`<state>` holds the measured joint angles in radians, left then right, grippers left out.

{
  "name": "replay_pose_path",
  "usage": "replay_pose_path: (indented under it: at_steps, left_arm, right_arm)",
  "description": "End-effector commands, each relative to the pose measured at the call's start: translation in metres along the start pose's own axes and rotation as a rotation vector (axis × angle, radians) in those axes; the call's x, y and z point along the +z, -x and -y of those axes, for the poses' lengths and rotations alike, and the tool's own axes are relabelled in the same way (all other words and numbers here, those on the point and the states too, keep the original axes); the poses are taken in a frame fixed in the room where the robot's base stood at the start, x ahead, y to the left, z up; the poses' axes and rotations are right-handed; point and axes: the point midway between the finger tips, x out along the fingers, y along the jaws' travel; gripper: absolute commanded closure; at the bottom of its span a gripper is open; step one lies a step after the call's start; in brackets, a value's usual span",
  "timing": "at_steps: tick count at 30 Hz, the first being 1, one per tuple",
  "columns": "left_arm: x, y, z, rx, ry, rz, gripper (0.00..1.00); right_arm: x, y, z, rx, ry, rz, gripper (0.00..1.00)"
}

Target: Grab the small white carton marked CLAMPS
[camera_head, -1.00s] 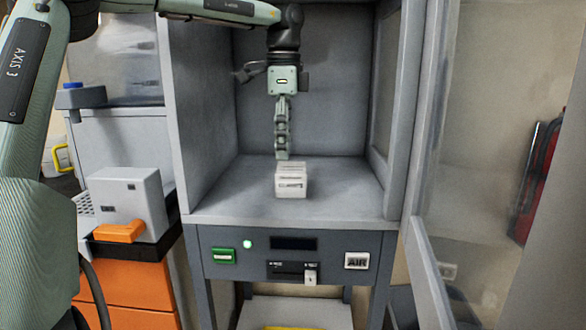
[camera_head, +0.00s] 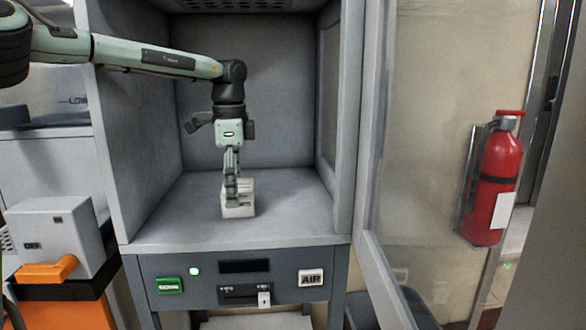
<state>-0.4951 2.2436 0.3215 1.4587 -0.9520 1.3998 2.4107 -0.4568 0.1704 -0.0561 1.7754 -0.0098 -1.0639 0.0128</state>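The small white carton (camera_head: 240,210) stands on the floor of the grey open-fronted cabinet. Its marking is partly hidden and too small to read. My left arm comes in from the left and its gripper (camera_head: 231,198) points straight down at the carton. The fingers are seen edge-on and overlap the carton's left part, reaching down near its base. I cannot tell whether they are closed on it or only around it. My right gripper is not in view.
The cabinet's side walls (camera_head: 134,130) flank the arm, and its glass door (camera_head: 420,180) stands open at the right. A fire extinguisher (camera_head: 493,185) hangs at the right.

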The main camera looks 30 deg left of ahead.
Motion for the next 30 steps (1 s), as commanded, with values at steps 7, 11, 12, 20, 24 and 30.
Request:
replay_pose_path:
  at_steps: [7,11,12,20,24,30]
  left_arm:
    - [0.000,0.001,0.000,-0.001,0.000,0.000,0.09]
    - [0.000,0.001,0.000,-0.001,0.000,0.000,0.25]
    - [0.000,0.001,0.000,-0.001,0.000,0.000,0.30]
    - [0.000,0.001,0.000,-0.001,0.000,0.000,0.58]
    - [0.000,0.001,0.000,-0.001,0.000,0.000,0.58]
    - [-0.001,0.017,0.001,-0.005,0.000,0.000,0.58]
  right_arm:
    - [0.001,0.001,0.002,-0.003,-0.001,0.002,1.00]
    - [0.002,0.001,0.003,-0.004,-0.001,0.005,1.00]
    - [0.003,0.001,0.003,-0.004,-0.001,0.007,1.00]
    - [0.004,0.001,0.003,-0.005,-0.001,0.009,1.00]
    - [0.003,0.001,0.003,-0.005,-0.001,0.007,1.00]
    - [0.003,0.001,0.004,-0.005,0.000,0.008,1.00]
